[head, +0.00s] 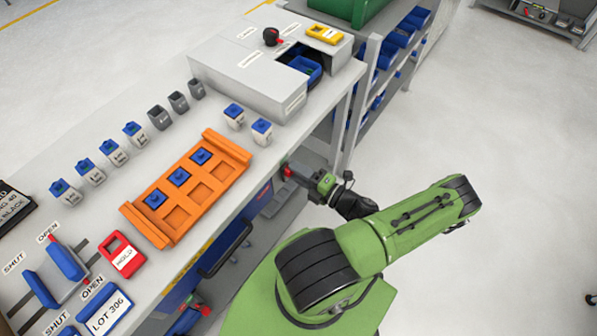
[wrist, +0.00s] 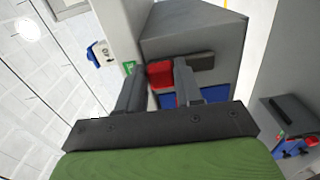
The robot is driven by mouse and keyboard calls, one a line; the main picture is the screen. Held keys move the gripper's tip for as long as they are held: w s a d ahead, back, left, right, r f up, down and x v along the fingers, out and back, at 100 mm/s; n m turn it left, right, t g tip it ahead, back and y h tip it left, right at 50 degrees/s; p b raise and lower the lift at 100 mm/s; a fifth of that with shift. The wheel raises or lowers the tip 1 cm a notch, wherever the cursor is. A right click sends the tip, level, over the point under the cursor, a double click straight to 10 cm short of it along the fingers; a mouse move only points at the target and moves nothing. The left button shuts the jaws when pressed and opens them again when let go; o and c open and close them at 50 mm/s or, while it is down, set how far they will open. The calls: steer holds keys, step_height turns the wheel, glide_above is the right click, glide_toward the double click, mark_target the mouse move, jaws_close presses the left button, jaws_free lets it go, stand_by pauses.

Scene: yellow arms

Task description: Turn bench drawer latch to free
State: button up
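A red latch piece (wrist: 160,73) shows in the wrist view on the grey bench front, between the two fingers of my gripper (wrist: 158,68). A dark grey bar (wrist: 201,62) lies just right of it. The fingers stand apart, with a narrow gap on the left of the red piece; I cannot tell whether the right finger touches it. In the head view my gripper (head: 297,172) is at the bench's front side, low near its right end, and hides most of the latch. A blue drawer front (wrist: 212,95) shows below the latch in the wrist view.
A dark drawer handle (head: 226,250) sticks out of the bench front. Blue-bin shelving (head: 385,60) stands beyond. The floor is open at right.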

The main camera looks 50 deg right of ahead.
steer(key=o, duration=0.4)
steer(key=s, duration=1.5)
steer(key=shift+s+d+b, duration=0.25)
steer(key=shift+s+b, duration=0.05)
steer(key=shift+s, duration=0.1)
